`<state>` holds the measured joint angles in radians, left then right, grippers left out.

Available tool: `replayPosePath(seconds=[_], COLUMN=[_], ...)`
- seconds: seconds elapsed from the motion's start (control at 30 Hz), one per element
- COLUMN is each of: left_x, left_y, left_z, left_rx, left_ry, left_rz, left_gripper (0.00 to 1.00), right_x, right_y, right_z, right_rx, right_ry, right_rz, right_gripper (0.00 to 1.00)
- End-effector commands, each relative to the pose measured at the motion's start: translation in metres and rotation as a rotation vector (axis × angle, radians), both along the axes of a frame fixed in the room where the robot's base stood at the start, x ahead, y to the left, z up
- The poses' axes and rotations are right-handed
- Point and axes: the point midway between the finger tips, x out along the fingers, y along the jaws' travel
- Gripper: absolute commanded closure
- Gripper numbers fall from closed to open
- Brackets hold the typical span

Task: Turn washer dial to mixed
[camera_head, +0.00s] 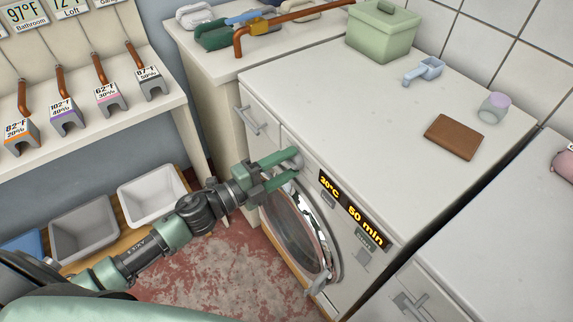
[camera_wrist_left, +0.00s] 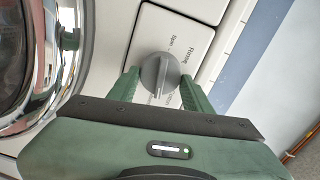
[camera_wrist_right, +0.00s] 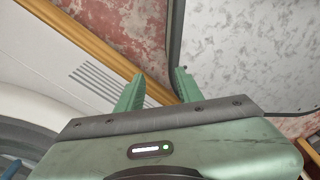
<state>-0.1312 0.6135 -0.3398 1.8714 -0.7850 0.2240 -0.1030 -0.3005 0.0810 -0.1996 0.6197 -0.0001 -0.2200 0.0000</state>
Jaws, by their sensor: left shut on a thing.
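The washer (camera_head: 350,215) stands in the middle with its round door (camera_head: 300,235) facing me. Its dial (camera_wrist_left: 158,74) is a grey round knob on the front panel, in the left wrist view. My left gripper (camera_head: 288,165) is shut on the dial, one green finger on each side; it also shows in the left wrist view (camera_wrist_left: 160,85). Some printed words lie around the dial, partly hidden by the fingers; I cannot tell which one it points to. The washer display (camera_head: 350,208) reads 30°C and 50 min. My right gripper (camera_wrist_right: 158,88) is open and empty in the right wrist view.
On the washer top are a green box (camera_head: 383,35), a blue scoop (camera_head: 424,70), a brown block (camera_head: 455,137) and a small cup (camera_head: 495,107). Bins (camera_head: 150,198) stand at lower left below a shelf of tags (camera_head: 65,112). A drawer handle (camera_head: 250,121) juts out near my left gripper.

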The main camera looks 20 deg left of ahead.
Motion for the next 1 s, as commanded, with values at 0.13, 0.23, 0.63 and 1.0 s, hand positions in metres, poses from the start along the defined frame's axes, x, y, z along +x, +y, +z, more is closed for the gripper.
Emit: replayPosePath(seconds=[0.13,0.23,0.63,1.0], left_x=[-0.0005,-0.0006,-0.0007,-0.0007], left_y=[-0.0002,-0.0002,-0.0003,-0.0003], left_z=[-0.0017,-0.0019,-0.0021,-0.0021], left_rx=[0.062,0.093,0.137,0.136], left_ry=[-0.047,-0.071,-0.104,-0.104], left_rz=[-0.001,-0.001,-0.001,-0.001], left_gripper=[0.91,0.91,0.91,0.30], right_x=[0.0000,0.0001,0.0002,0.0003], right_y=[0.0003,0.0003,0.0006,0.0015], right_z=[-0.0032,-0.0042,-0.0052,-0.0052], right_rx=[0.000,0.000,0.001,0.002], right_ry=[0.000,0.000,-0.001,-0.001], right_rz=[0.000,0.000,0.000,0.000], right_gripper=[0.64,0.64,0.64,0.64])
